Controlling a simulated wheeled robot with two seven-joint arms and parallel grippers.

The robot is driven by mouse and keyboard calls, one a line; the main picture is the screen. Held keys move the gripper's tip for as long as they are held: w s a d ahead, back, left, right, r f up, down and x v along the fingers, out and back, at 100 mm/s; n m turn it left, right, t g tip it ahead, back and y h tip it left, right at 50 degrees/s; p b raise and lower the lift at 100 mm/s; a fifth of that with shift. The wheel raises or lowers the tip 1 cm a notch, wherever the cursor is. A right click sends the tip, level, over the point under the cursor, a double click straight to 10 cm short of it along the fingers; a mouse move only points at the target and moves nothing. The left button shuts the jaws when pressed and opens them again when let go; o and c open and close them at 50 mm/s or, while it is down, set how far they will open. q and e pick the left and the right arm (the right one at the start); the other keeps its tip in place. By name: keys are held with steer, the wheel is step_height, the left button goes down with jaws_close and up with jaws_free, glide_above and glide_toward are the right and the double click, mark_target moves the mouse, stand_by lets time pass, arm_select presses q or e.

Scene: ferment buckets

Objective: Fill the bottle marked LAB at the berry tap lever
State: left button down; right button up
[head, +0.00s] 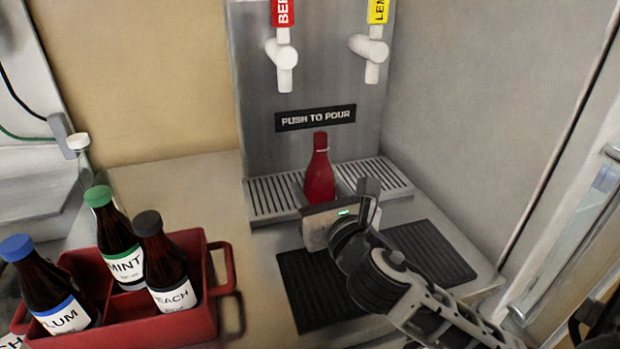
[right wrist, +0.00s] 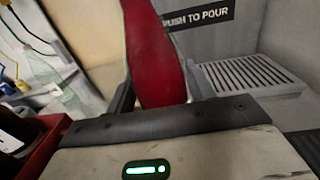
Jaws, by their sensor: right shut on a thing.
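My right gripper (head: 332,207) is shut on a bottle (head: 320,172) that looks red up into its neck, with no cap seen. The right wrist view shows its red body (right wrist: 155,62) between the fingers (right wrist: 157,100). No label shows, so LAB cannot be read. The bottle is nearly upright over the drip tray, below the levers and between them sideways. Whether it touches the tray is hidden. The white berry tap lever (head: 284,60), under a red tag partly cut off, is up and left of the bottle, apart from it. My left gripper is not in view.
A white lever (head: 370,58) with a yellow tag is at right. The drip tray (head: 270,200) lies under the PUSH TO POUR sign (head: 315,117). A red crate (head: 215,300) holds several capped dark bottles at left. A dark ribbed mat (head: 430,250) lies in front.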

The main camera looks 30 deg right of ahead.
steer(key=shift+s+a+r, duration=0.15)
steer(key=shift+s+a, duration=0.05)
steer(key=shift+s, duration=0.6)
steer(key=s+a+p, duration=0.3)
steer(key=s+p, duration=0.1)
steer(key=s, duration=0.9)
steer(key=shift+s+a, duration=0.2)
steer(key=shift+a, duration=0.05)
stand_by(0.7)
